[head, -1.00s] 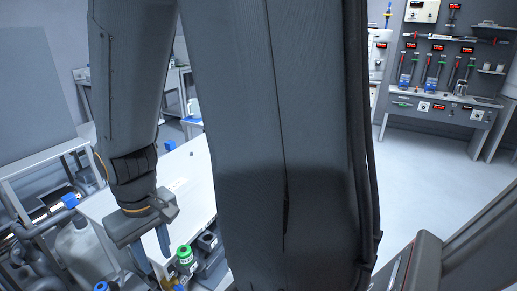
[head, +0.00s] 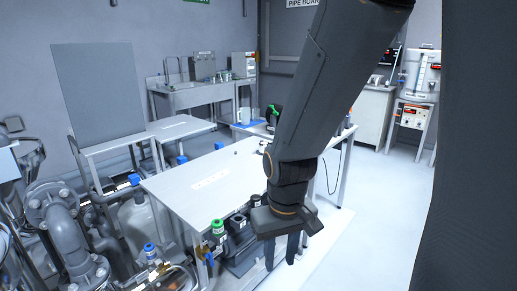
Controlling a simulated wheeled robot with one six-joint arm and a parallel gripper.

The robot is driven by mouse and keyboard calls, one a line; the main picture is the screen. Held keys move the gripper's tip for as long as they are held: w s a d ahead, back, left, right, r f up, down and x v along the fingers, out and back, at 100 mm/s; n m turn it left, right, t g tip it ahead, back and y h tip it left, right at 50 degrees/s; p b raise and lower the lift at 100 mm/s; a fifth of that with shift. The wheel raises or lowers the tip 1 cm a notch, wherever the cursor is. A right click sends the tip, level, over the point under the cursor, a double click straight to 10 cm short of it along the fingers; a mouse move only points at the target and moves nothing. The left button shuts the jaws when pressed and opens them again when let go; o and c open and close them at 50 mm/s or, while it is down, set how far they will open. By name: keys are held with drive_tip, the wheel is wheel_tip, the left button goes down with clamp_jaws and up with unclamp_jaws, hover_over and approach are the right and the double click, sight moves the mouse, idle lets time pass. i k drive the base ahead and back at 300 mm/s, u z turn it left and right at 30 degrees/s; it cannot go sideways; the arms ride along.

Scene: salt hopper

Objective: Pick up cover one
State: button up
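My gripper (head: 281,252) hangs at the lower middle of the head view, fingers pointing down. Its two fingers are apart with nothing visible between them. It is in front of the right edge of a white table (head: 185,205), beside dark fittings (head: 241,228) and a green-capped one (head: 217,227). The table has a label (head: 210,180) too small to read. I cannot tell which thing is cover one. My arm hides part of the table's right side.
Grey pipes (head: 60,225) and a clear jug with a blue cap (head: 138,215) crowd the left. A sink bench (head: 190,97) stands at the back. A white machine (head: 420,75) is at the back right. The floor (head: 375,185) right of my arm is clear.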

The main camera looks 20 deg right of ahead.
sight(262, 144)
drive_tip(key=z, duration=0.1)
drive_tip(key=i, duration=0.75)
drive_tip(key=z, duration=1)
drive_tip(key=k, duration=0.85)
drive_tip(key=z, duration=0.75)
drive_tip(key=k, duration=0.3)
drive_tip(key=z, duration=0.55)
drive_tip(key=i, duration=1.7)
drive_tip(key=u, duration=0.8)
drive_tip(key=i, duration=1.05)
drive_tip(key=u, duration=2)
drive_tip(key=i, duration=1.1)
drive_tip(key=u, duration=0.25)
